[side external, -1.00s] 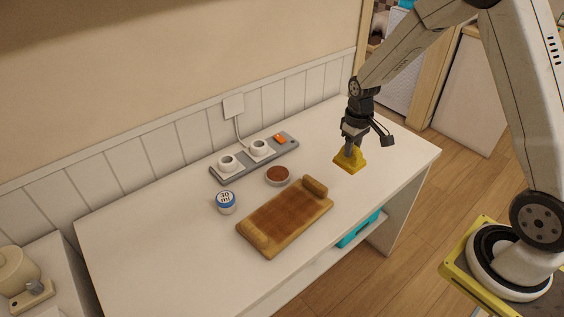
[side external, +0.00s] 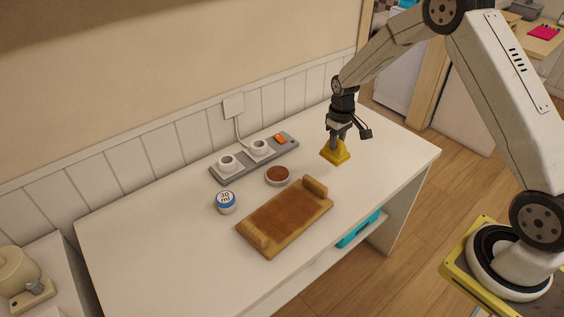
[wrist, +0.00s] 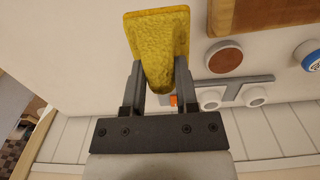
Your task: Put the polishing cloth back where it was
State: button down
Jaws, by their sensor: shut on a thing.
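My gripper (side external: 336,141) is shut on the yellow polishing cloth (side external: 337,153), which hangs below the fingers over the right part of the white table. In the wrist view the cloth (wrist: 160,30) is pinched between both fingers (wrist: 157,75), its narrow part in the grip and its wider flat part beyond. I cannot tell how far the cloth is above the table. The spot directly under the cloth is hidden.
A wooden board (side external: 283,217) with raised ends lies at the front. Near it are a round tin of brown paste (side external: 278,175) and a blue-lidded jar (side external: 226,202). A grey power strip (side external: 240,164) with plugs lies by the wall. The table's right end (side external: 400,150) is clear.

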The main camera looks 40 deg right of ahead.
jog(key=w+d+f, duration=0.1)
jog(key=w+f, duration=0.5)
jog(key=shift+w+d+f, duration=0.15)
jog(key=shift+w, duration=0.05)
jog(key=shift+w+f, duration=0.2)
jog(key=shift+f, duration=1.6)
jog(key=shift+c, duration=1.8)
grip_release()
jog(key=shift+f, duration=0.1)
